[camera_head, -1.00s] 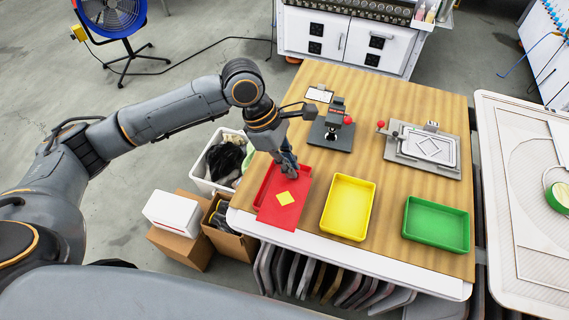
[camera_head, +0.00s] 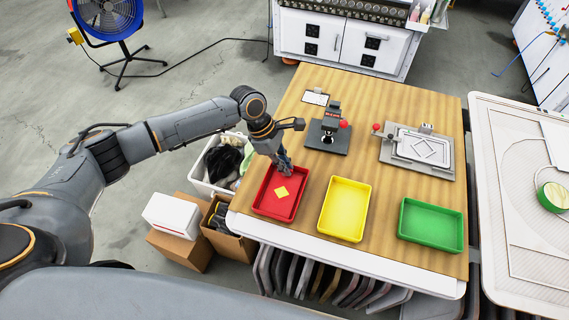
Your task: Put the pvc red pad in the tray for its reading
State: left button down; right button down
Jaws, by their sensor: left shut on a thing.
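The red pad with a yellow diamond (camera_head: 281,194) shows inside the outline of the red tray (camera_head: 259,206) at the left front of the wooden table. My left gripper (camera_head: 286,171) is shut on the pad's far edge, over the back of the tray. I cannot tell whether the pad touches the tray floor. The yellow tray (camera_head: 345,236) and the green tray (camera_head: 431,243) stand to the right and look empty. A gauge (camera_head: 331,118) with a red knob and small red display stands behind. My right gripper is not in view.
A small clipboard (camera_head: 316,97) lies at the back left. A white bin (camera_head: 205,180) and cardboard boxes (camera_head: 185,250) stand on the floor left of the table.

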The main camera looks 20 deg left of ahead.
pick_arm(q)
jog(key=shift+f, duration=0.1)
jog(key=c, duration=1.5)
grip_release()
jog(key=shift+f, duration=0.1)
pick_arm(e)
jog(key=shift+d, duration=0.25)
